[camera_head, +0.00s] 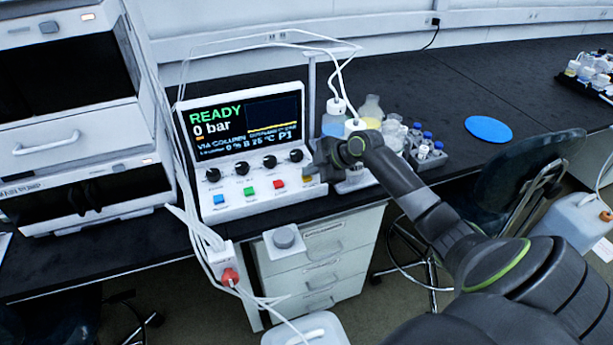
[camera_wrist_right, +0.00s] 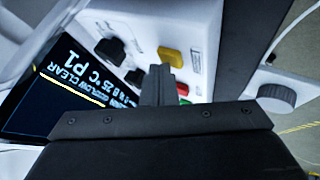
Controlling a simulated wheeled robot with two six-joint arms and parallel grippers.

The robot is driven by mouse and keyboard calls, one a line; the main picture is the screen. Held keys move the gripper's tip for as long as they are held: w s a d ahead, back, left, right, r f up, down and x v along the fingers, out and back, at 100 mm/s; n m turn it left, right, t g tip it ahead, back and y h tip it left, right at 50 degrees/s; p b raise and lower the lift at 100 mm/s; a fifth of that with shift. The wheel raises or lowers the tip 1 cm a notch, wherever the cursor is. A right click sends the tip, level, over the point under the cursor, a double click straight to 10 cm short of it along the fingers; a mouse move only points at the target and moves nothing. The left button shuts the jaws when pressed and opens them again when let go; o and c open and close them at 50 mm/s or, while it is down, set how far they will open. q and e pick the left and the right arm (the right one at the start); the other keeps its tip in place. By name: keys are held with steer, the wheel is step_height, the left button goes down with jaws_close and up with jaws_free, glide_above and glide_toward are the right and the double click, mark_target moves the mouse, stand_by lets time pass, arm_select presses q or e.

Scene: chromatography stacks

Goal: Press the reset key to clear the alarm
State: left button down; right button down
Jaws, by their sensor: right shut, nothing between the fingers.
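The control unit (camera_head: 262,200) stands on the black bench, with several black knobs above a row of blue (camera_head: 219,199), green (camera_head: 249,191), red (camera_head: 279,183) and yellow keys. Its screen (camera_head: 240,125) reads "READY" in green and "0 bar". My right gripper (camera_head: 318,172) is shut and empty at the panel's right end. In the right wrist view its fingertips (camera_wrist_right: 160,72) are close to the yellow key (camera_wrist_right: 171,57); I cannot tell whether they touch. The gripper partly hides the red and green keys there. I cannot read which key is the reset key. My left gripper is not in view.
Bottles and small vials (camera_head: 421,150) stand just right of the unit, close to my right arm. A grey round knob (camera_head: 284,238) on a white plate is at the bench's front edge. A blue disc (camera_head: 489,129) lies farther right, with clear bench around it.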

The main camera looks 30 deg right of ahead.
mark_target(311, 178)
steer(key=shift+f, duration=0.1)
stand_by(0.3)
steer(key=shift+r+p, duration=0.75)
steer(key=shift+r, duration=0.2)
step_height(311, 178, up, 5)
steer(key=p, duration=0.4)
stand_by(0.6)
